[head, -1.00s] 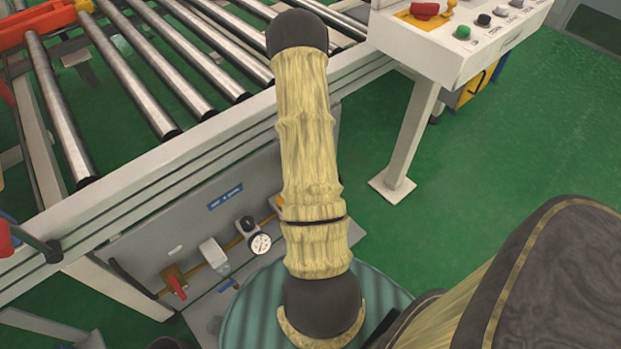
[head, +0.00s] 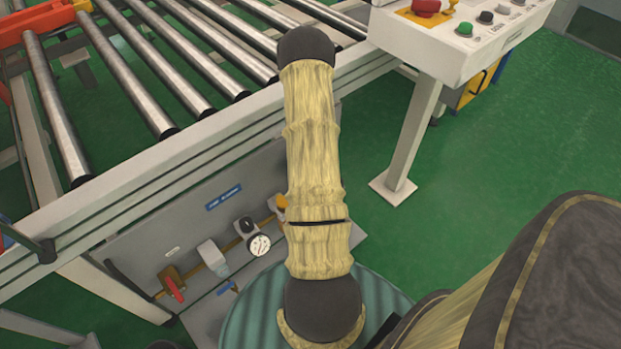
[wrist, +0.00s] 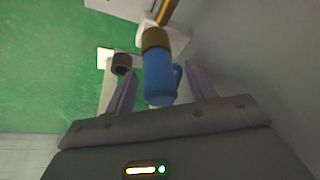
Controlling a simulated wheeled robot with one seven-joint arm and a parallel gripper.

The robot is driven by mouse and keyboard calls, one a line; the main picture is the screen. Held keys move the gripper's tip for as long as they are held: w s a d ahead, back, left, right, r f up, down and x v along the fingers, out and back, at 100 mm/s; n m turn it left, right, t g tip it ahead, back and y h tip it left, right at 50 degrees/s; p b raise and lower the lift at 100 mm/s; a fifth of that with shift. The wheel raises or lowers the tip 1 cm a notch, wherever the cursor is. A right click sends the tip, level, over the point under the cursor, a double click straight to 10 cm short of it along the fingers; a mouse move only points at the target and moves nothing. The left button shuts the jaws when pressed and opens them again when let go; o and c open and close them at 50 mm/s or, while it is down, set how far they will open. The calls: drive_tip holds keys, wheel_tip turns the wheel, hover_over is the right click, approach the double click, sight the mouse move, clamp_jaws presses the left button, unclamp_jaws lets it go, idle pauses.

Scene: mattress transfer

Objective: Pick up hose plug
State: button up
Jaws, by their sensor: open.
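A blue plug-like piece (wrist: 160,78) with a brass collar (wrist: 155,40) hangs in the wrist view, and I take it for the hose plug. It sits between the two pale fingers of my gripper (wrist: 160,92), which are open. It appears nearer the right finger; whether that finger touches it, I cannot tell. A small blue piece (head: 227,287) below the gauge panel in the head view may be the same thing. In the head view my gripper is not visible.
The grey panel carries a brass pipe, a pressure gauge (head: 258,244) and a red-handled valve (head: 173,287). The roller conveyor's white frame (head: 215,140) stands above it. A control box (head: 455,45) stands on a leg at the right. Green floor is open at right.

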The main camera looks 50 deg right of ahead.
drive_tip(key=c, duration=1.1)
wheel_tip(320, 180, up, 28)
drive_tip(key=p, duration=0.8)
drive_tip(key=shift+r+p, duration=0.15)
drive_tip(key=shift+p, duration=0.15)
drive_tip(key=shift+r+p, duration=3.25)
drive_tip(key=shift+r, duration=0.4)
